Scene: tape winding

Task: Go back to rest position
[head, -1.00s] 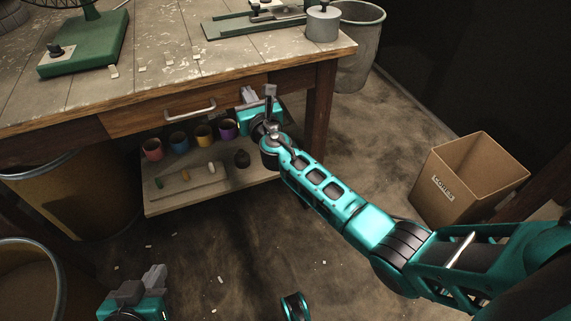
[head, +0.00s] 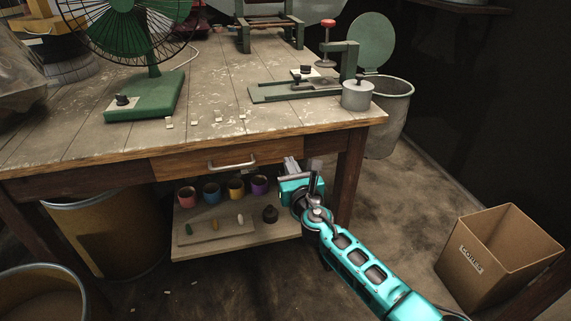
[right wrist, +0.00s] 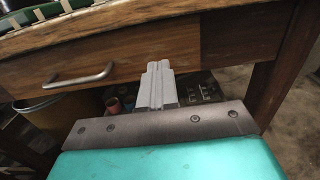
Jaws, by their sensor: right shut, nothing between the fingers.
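My right gripper (head: 291,166) is in front of the workbench's right part, just below the tabletop edge and to the right of the drawer handle. Its grey fingers are together and hold nothing. In the right wrist view the shut fingers (right wrist: 156,88) point toward the drawer front, with the metal drawer handle (right wrist: 78,78) to their left. My right arm reaches in from the lower right in the head view. My left gripper does not show in either view now.
The workbench (head: 215,135) carries a green fan (head: 145,95), a clamp device (head: 300,88) and a grey cylinder (head: 356,95). Several coloured pots stand on the lower shelf (head: 215,248). A cardboard box (head: 495,260) is at right, a bin (head: 390,115) behind the bench.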

